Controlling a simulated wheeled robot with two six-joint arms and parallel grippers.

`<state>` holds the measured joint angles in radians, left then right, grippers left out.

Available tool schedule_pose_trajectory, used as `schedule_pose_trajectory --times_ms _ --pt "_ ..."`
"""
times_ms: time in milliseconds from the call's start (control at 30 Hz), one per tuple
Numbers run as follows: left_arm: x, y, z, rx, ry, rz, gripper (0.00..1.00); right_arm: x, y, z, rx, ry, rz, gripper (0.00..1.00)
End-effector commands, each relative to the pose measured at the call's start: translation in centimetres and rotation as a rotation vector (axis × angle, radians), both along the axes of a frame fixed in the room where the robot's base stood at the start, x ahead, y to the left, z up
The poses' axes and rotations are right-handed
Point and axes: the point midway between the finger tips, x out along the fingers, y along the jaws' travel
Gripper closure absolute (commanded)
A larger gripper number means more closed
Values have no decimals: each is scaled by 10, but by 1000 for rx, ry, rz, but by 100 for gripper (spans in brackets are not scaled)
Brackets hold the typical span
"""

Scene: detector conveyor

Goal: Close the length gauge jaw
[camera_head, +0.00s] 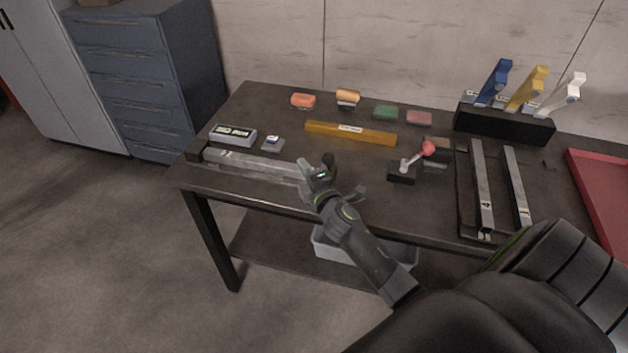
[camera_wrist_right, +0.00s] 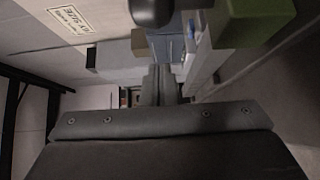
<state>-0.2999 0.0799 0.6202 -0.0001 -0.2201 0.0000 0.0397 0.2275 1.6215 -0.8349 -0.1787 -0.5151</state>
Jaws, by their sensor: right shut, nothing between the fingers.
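The length gauge (camera_head: 252,166) looks like a long grey bar lying along the left front of the table, with a black block (camera_head: 194,152) at its left end. My right gripper (camera_head: 311,172) is at the bar's right end, with its fingers shut and nothing seen between them. A dark knob-like part (camera_head: 328,160) stands right beside it. I cannot tell whether it touches the gripper, nor make out the jaw clearly. In the right wrist view the gripper fingers (camera_wrist_right: 163,86) are together, and a dark rounded part (camera_wrist_right: 152,12) shows above them. My left gripper is not in view.
A display box (camera_head: 232,134) and a small grey block (camera_head: 272,143) sit behind the bar. A yellow bar (camera_head: 350,133) lies mid-table. A red-knobbed lever (camera_head: 428,149), a rack with grey bars (camera_head: 481,185) and a red tray (camera_head: 600,195) are to the right. Coloured blocks line the back.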

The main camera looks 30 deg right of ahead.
Motion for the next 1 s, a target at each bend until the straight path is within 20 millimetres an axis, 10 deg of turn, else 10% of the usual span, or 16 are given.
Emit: schedule_pose_trajectory --times_ms 1000 --pt "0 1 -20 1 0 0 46 -47 -65 -5 -8 3 -4 100"
